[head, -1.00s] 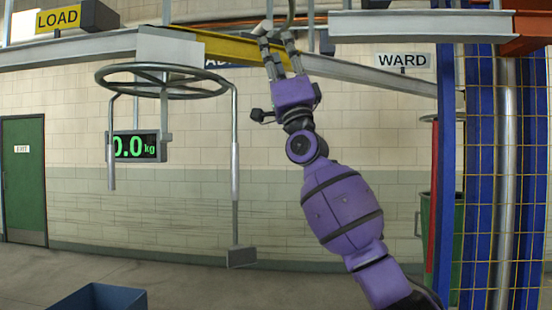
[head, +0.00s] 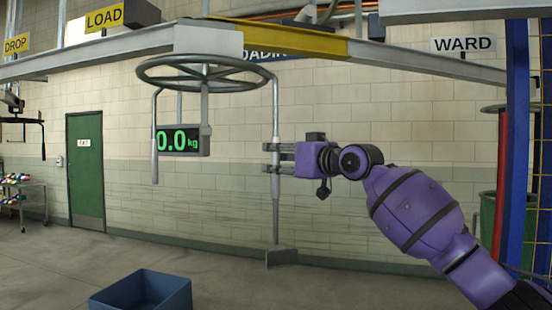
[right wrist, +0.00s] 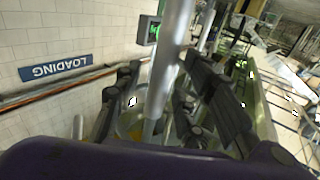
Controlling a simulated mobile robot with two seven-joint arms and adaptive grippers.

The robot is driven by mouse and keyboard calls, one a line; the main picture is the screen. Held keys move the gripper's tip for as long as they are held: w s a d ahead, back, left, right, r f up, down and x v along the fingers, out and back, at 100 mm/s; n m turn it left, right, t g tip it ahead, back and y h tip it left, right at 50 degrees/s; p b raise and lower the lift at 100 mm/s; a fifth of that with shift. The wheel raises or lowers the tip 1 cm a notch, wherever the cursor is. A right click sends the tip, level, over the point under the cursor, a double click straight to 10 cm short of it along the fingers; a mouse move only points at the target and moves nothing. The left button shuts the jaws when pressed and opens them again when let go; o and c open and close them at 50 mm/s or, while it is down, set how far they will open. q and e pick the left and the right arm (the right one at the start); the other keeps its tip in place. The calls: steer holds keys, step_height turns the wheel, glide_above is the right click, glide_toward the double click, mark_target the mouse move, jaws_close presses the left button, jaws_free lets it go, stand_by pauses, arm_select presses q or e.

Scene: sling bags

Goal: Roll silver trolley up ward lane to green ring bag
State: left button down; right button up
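A silver-grey hanging frame, apparently the trolley (head: 205,62), has a ring under the rail and a long post (head: 276,210) with a block at its foot. My right gripper (head: 270,158) is at the post's upper half, its fingers reaching past it. In the right wrist view the post (right wrist: 170,60) stands between the spread fingers (right wrist: 155,100), with a gap on at least one side. A green bag (head: 489,212) under a ring (head: 497,108) is at the far right below the WARD sign (head: 463,44), partly hidden by a blue column. My left gripper is not in view.
A grey rail with a yellow section (head: 290,40) runs overhead from LOAD to WARD. A display (head: 180,140) reading 0.0 kg hangs beside the post. A blue bin (head: 140,292) stands on the floor. Blue and red columns (head: 516,120) stand at right. Open floor lies left.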

steer(key=shift+w+a, duration=0.5)
jaws_close()
